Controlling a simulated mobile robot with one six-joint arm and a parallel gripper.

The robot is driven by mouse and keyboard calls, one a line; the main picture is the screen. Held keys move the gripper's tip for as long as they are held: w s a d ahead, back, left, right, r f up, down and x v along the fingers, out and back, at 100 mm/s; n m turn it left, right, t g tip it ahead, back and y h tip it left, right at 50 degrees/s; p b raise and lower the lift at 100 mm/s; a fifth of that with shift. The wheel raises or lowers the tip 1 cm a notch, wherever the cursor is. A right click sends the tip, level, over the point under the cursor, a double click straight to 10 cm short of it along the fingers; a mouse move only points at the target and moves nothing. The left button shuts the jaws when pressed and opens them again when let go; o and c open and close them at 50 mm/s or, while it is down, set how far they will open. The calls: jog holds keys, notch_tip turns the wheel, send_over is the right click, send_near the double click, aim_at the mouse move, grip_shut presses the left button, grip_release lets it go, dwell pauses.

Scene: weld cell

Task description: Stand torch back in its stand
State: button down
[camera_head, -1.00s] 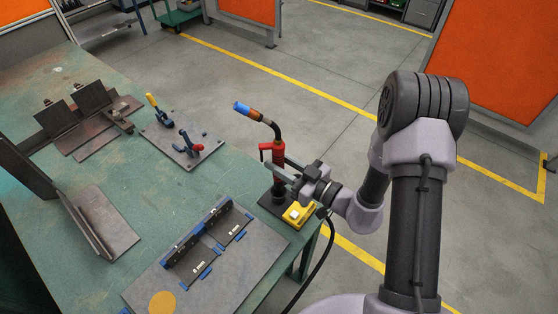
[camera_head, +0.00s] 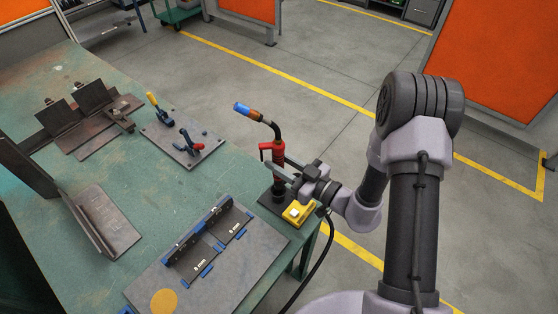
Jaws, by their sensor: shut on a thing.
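The torch (camera_head: 277,154) has a red handle with a trigger, a bent dark neck and a blue tip. It is upright at the table's right edge, neck bending up and to the left. My gripper (camera_head: 281,170) is shut on its red handle from the right. The stand (camera_head: 277,195) is a dark base with a short black holder at the table corner. The torch's lower end is at the holder; I cannot tell how deep it sits, as my fingers partly hide it.
A plate (camera_head: 215,262) with blue-clipped angle pieces is in front. A clamp plate (camera_head: 183,145) and brown steel angles (camera_head: 85,118) lie farther left. A black cable (camera_head: 322,262) hangs past the table edge.

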jog(key=shift+p, duration=0.45)
jog(key=shift+f, duration=0.1)
dwell(0.4)
jog(key=shift+f+b, duration=1.65)
jog(key=shift+f, duration=1.2)
jog(key=c, duration=1)
grip_release()
